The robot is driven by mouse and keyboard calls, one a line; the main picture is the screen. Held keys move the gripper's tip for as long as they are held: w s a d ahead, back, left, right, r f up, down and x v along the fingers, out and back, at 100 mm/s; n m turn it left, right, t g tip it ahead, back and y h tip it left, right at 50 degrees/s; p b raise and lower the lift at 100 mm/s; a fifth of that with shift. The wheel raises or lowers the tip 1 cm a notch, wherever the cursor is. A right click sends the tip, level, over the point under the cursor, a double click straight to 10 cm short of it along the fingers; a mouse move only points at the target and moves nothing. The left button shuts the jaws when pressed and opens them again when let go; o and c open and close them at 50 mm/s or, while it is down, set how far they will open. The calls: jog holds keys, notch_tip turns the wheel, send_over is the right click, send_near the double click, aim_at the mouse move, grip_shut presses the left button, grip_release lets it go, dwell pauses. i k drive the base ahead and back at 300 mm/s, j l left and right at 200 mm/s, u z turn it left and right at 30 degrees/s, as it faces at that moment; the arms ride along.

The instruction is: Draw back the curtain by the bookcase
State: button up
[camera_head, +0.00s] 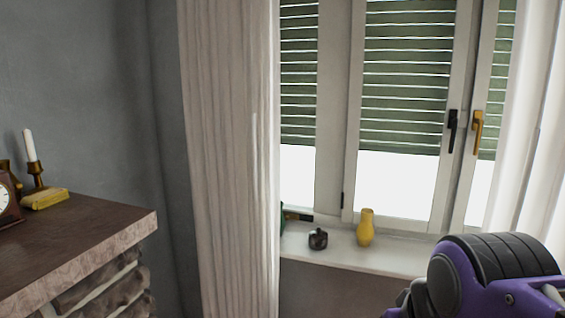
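A pale, pleated curtain (228,150) hangs at the left side of the window, between the grey wall and the glass. Its lower end runs out of the frame. A second white curtain (535,110) hangs at the right edge of the view. No bookcase shows, so I cannot tell which curtain is beside it. A purple and black part of my arm is at the bottom right, in front of the sill. My gripper is not in view.
The white sill (385,257) holds a yellow vase (365,227) and a small dark pot (318,239). A dark object (297,216) is partly behind the left curtain. A brown-topped stone mantel (85,230) juts in at left, bearing a candlestick (37,177) and clock (8,200).

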aim_at(535, 20)
jog(key=z, duration=1.1)
